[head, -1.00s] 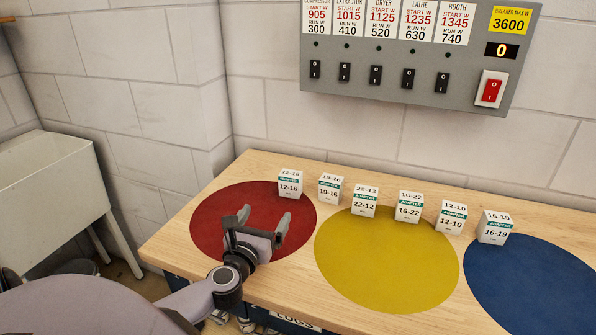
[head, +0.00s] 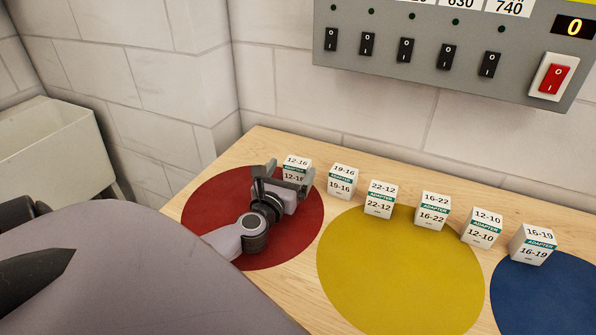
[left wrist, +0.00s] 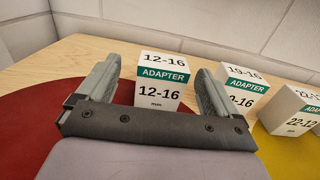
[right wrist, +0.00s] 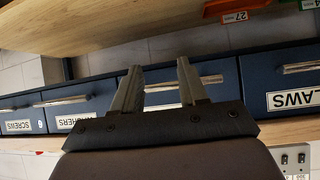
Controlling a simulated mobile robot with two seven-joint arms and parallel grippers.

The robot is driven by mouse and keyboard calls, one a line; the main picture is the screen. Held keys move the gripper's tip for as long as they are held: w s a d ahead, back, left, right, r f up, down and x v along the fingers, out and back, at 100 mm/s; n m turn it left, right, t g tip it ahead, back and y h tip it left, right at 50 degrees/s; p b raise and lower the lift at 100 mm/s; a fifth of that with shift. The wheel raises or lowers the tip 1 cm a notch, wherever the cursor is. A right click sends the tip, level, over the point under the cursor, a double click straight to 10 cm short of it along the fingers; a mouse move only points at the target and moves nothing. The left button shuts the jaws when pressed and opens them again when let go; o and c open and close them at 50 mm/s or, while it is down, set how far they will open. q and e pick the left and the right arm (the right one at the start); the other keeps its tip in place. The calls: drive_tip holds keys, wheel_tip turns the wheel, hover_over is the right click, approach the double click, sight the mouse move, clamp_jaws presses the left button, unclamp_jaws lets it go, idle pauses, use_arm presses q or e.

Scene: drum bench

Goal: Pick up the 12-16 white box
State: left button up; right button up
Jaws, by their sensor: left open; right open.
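The white 12-16 box (head: 297,162) with a green adapter band stands upright at the far edge of the red circle on the bench. My left gripper (head: 283,173) is open just in front of it and partly hides its lower part in the head view. In the left wrist view the 12-16 box (left wrist: 161,80) shows between the two open, empty fingers (left wrist: 155,90), a little beyond them. Whether they overlap its sides is hard to tell. My right gripper (right wrist: 158,88) is open and empty, facing blue drawers.
The 19-16 box (head: 342,182) stands close to the right of the 12-16 box, then several similar boxes in a row. Red (head: 215,215), yellow (head: 400,270) and blue (head: 550,300) circles mark the bench. A switch panel (head: 450,50) hangs above. Labelled blue drawers (right wrist: 290,75) show in the right wrist view.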

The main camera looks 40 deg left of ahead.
sight(299, 163)
use_arm(q)
drive_tip(key=w, duration=0.2)
drive_tip(key=w+a+f, duration=0.1)
drive_tip(key=shift+w, duration=0.3)
drive_tip(key=shift+x, duration=0.8)
drive_tip(key=c, duration=1.1)
